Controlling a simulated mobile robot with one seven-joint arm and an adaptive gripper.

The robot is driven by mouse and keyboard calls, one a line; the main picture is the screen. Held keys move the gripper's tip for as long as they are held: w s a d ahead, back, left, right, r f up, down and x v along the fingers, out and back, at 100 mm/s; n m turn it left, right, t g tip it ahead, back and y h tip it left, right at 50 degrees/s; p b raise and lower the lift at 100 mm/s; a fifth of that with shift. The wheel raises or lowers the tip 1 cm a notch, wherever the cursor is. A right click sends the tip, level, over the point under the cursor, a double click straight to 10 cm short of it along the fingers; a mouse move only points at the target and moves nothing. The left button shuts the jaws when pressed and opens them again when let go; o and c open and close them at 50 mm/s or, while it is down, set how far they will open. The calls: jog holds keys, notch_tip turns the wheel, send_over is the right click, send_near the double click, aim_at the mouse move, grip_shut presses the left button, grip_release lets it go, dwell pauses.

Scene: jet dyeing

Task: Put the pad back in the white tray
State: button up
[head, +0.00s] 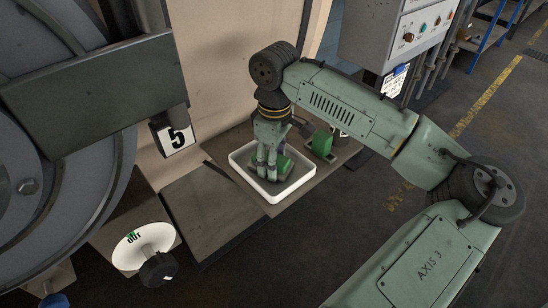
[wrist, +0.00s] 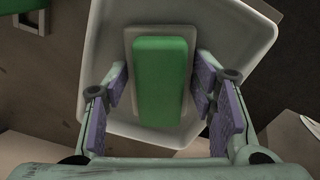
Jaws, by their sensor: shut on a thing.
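The pad (wrist: 160,75) has a green top on a grey body. My gripper (head: 268,168) points down inside the white tray (head: 273,198) in the head view. Part of the pad's green (head: 285,164) shows there beside the fingers. The tray's pale wall also shows around the pad in the wrist view (wrist: 235,35). The pad is within the tray's outline; whether its underside touches the tray floor cannot be told.
Another green object (head: 321,143) stands on the bench just right of the tray, close to my gripper. A bare dark plate (head: 210,208) lies left of the tray. A white disc marked OUT (head: 143,244) is at front left. A control box (head: 405,30) hangs behind my arm.

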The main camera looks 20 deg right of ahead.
jog(key=o, duration=1.1)
jog(key=shift+f, duration=0.1)
notch_tip(320, 180, up, 12)
jog(key=b, duration=0.1)
